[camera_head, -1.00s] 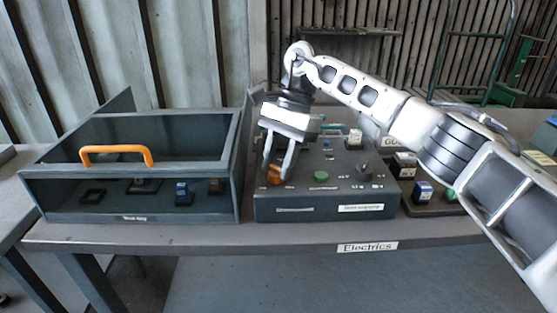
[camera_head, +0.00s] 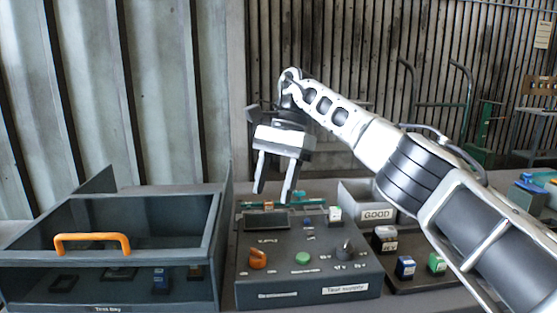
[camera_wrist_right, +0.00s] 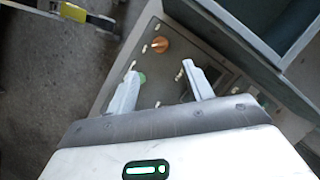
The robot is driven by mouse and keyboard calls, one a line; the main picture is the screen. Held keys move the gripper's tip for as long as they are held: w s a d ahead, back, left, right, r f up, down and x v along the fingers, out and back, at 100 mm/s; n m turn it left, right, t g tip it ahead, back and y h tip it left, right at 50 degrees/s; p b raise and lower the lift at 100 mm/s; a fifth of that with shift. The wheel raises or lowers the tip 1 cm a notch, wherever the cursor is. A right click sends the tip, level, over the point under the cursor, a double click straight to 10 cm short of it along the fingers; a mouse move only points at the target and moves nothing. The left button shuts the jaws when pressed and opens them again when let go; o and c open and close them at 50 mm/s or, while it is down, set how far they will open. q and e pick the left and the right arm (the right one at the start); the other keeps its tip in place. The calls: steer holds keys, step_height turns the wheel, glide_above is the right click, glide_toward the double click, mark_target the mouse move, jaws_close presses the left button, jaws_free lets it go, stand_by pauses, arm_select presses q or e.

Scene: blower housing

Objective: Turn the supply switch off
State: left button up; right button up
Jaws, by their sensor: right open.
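The supply box (camera_head: 290,297), dark grey and labelled "Test supply", stands on the bench. An orange rotary switch (camera_head: 258,258) sits at the left of its sloped panel; it also shows in the right wrist view (camera_wrist_right: 160,45). No wording by this switch is readable. My right gripper (camera_head: 272,195) is above the panel, open and empty, its fingers pointing down and clear of the orange switch. In the right wrist view both fingers (camera_wrist_right: 163,69) are apart with nothing between them. My left gripper is in neither view.
The panel also has a green button (camera_head: 302,258), a black knob (camera_head: 345,250) and a small display (camera_head: 267,220). Left is a box with an orange handle (camera_head: 92,243). Right are a "GOOD" bin (camera_head: 376,214) and small blue and green parts.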

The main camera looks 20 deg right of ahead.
arm_select(q)
steer(key=p, duration=0.2)
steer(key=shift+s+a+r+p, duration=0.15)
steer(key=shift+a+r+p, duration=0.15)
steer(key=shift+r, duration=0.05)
arm_select(e)
steer(key=v, duration=0.4)
steer(key=shift+f, duration=0.1)
